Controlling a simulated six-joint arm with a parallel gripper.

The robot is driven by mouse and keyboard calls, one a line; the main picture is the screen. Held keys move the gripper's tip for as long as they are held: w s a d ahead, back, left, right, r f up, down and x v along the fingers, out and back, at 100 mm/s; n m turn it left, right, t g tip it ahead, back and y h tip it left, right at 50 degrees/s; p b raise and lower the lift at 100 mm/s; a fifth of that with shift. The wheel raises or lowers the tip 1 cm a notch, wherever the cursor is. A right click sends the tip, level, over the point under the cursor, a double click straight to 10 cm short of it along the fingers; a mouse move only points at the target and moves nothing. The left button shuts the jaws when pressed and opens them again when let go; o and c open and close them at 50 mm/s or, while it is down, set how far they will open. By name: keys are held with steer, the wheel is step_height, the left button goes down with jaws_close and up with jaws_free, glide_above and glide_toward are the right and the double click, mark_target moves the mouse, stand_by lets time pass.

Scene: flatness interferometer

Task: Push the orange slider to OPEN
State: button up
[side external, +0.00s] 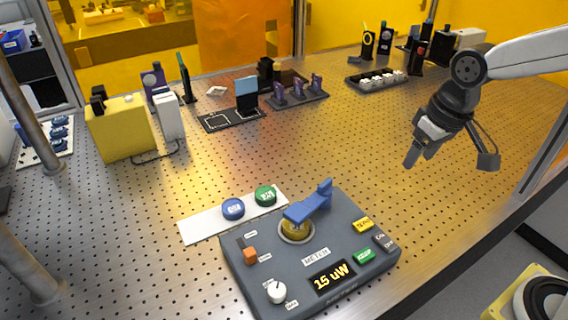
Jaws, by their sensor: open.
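The orange slider (250,254) is a small orange knob in a dark slot on the left part of a grey control box (310,265). Small labels stand near both ends of its slot, too small to read. The slider sits toward the near end of the slot. My gripper (414,158) hangs in the air at the upper right, well above and away from the box and the slider. It is open, points down and left, and holds nothing.
The box also carries a blue lever (310,203), a white knob (277,292), a display (331,278) reading 15 uW, and yellow and green buttons. Blue (233,208) and green (265,195) round buttons lie behind it. Optics stand farther back. The table between is clear.

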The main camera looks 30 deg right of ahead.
steer(key=w+a+r, duration=0.1)
steer(key=w+a, duration=0.4)
steer(key=a, duration=0.3)
steer(key=g, duration=0.2)
glide_above(250, 251)
step_height(250, 251, down, 6)
steer(key=shift+r, duration=0.1)
steer(key=shift+f, duration=0.6)
steer(key=shift+f, duration=0.1)
steer(key=shift+f, duration=3.75)
jaws_close()
